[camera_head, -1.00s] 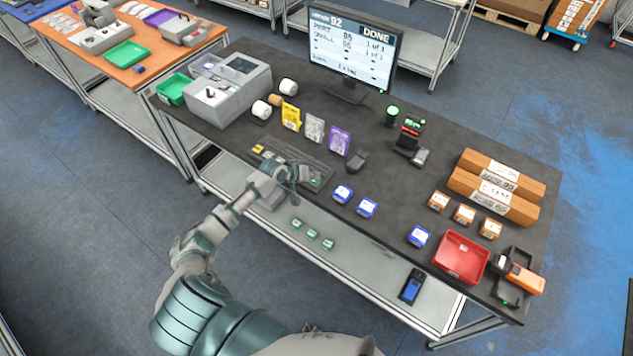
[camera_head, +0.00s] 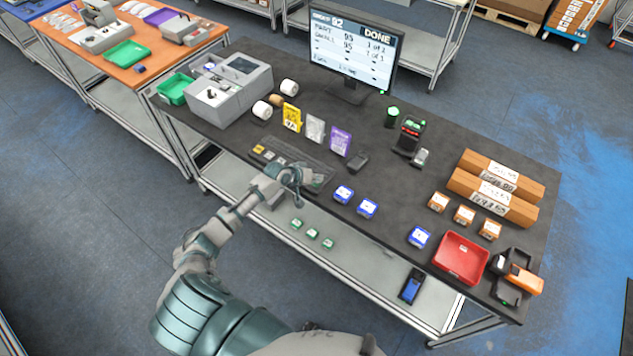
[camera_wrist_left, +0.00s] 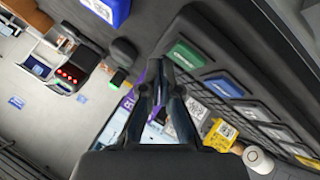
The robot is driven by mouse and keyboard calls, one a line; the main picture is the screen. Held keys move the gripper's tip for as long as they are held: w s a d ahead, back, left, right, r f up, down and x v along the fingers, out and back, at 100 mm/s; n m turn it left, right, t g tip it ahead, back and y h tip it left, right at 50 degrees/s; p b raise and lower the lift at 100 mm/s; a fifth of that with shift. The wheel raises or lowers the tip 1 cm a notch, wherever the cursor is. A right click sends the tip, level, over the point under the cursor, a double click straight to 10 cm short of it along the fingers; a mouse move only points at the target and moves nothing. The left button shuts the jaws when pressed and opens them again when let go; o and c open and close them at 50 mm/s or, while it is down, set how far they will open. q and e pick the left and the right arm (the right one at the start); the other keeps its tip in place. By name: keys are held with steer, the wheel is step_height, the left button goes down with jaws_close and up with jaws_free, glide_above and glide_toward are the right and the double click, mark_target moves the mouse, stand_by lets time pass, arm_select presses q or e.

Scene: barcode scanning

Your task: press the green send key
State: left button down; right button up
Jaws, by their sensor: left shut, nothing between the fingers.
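A dark key panel (camera_head: 262,154) lies along the table's near edge with a row of coloured keys. The green key (camera_wrist_left: 185,53) is at the panel's right end in the head view, where my gripper hides it. In the left wrist view, it shows just right of my fingertips, beside a blue key (camera_wrist_left: 226,86). My left gripper (camera_head: 297,187) is shut and empty over this end of the panel; its fingers also show in the left wrist view (camera_wrist_left: 160,72). I cannot tell whether the tips touch anything. My right gripper is not in view.
A monitor (camera_head: 350,50) reading DONE stands at the back. Yellow, white and purple packets (camera_head: 340,141) stand behind the panel. Blue boxes (camera_head: 343,194) and a dark handheld object (camera_head: 358,161) are to its right. A red tray (camera_head: 461,258) sits at the far right.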

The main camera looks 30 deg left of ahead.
arm_select(q)
steer(key=shift+a+f, duration=0.1)
steer(key=shift+a, duration=0.1)
steer(key=shift+a+f, duration=0.15)
steer(key=shift+d, duration=0.5)
steer(key=shift+a+f, duration=0.1)
steer(key=shift+f, duration=0.15)
steer(key=shift+a+f, duration=0.2)
steer(key=shift+a, duration=0.1)
steer(key=shift+d, duration=0.15)
steer(key=shift+a+r+p, duration=0.25)
steer(key=shift+r+p, duration=0.2)
steer(key=shift+r, duration=0.35)
steer(key=shift+a+r, duration=0.1)
steer(key=shift+a, duration=0.05)
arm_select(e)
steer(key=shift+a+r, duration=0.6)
